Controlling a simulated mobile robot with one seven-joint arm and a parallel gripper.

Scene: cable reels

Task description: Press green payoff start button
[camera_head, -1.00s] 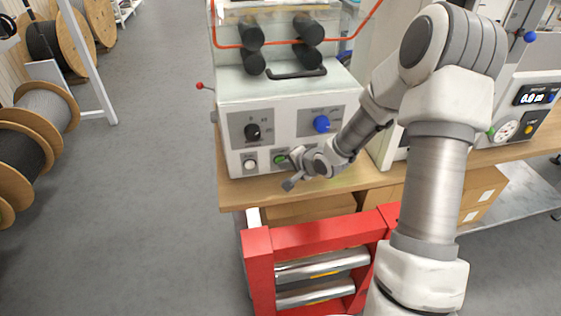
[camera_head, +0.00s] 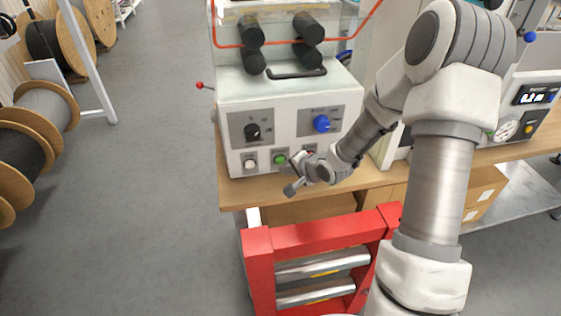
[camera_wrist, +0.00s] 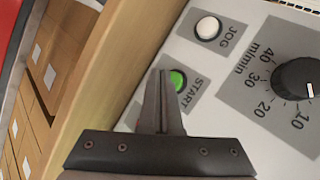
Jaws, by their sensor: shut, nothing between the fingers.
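The green start button (camera_head: 280,159) sits low on the front panel of the white payoff machine (camera_head: 290,90). In the wrist view the green button (camera_wrist: 178,80), labelled START, shows just beyond and to the right of my fingertips. My gripper (camera_head: 291,159) is shut and empty, close in front of the panel at the button's right side. In the wrist view its closed fingers (camera_wrist: 162,76) overlap the button's left edge. I cannot tell whether they touch it.
A white JOG button (camera_wrist: 207,28) is beside the green one. A black speed dial (camera_head: 252,131) and a blue knob (camera_head: 321,123) are above. The wooden bench (camera_head: 240,193) edge runs below, with a red roller frame (camera_head: 310,236) in front.

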